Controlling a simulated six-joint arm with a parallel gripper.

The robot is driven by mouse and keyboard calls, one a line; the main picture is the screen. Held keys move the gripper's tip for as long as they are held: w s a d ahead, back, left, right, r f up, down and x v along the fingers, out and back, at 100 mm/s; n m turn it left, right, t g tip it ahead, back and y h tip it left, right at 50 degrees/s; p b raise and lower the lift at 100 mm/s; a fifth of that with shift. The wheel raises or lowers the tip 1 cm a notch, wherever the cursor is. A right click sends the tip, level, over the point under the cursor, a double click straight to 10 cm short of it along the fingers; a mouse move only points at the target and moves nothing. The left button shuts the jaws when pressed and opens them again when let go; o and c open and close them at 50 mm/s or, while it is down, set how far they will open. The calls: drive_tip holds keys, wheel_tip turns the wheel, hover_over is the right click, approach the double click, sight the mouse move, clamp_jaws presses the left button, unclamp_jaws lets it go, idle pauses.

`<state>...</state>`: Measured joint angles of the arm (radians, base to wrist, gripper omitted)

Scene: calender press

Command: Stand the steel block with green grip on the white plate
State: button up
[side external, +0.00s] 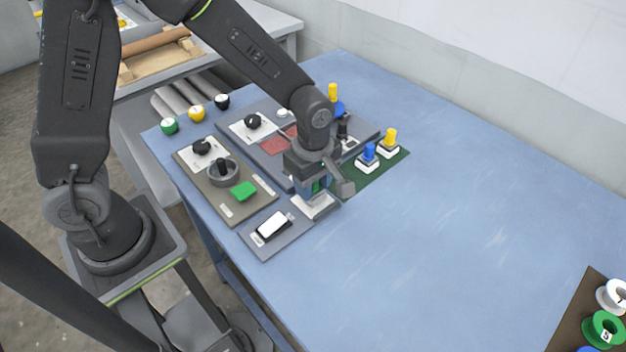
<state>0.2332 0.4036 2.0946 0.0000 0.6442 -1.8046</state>
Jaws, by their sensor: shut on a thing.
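My gripper (316,186) points down over the near edge of the dark panels and is shut on the steel block with green grip (318,187). Only a bit of green shows between the fingers; most of the block is hidden by them. A pale, flat piece, which looks like the white plate (314,207), shows directly below the gripper. I cannot tell whether the block touches it or is just above it, though it looks upright.
A blue-grip block (369,153) and a yellow-grip block (390,138) stand on a green mat (376,178) to the right. A panel with a white rocker (272,225) lies at left front. Coloured spools (604,328) sit at lower right.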

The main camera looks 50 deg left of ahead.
drive_tip(key=shift+f, duration=0.4)
idle(0.8)
drive_tip(key=o, duration=1.6)
drive_tip(key=shift+r, duration=3.55)
drive_tip(key=s+a+r+m+t, duration=0.2)
drive_tip(key=s+a+r+m, duration=0.2)
drive_tip(key=s+r+m, duration=0.3)
drive_tip(key=s+a+r+m+t, duration=0.3)
drive_tip(key=s+r+m, duration=0.3)
drive_tip(key=m, duration=0.5)
drive_tip(key=shift+s+a+r+t, duration=0.35)
drive_tip(key=shift+s+a, duration=0.25)
drive_tip(key=shift+a, duration=0.1)
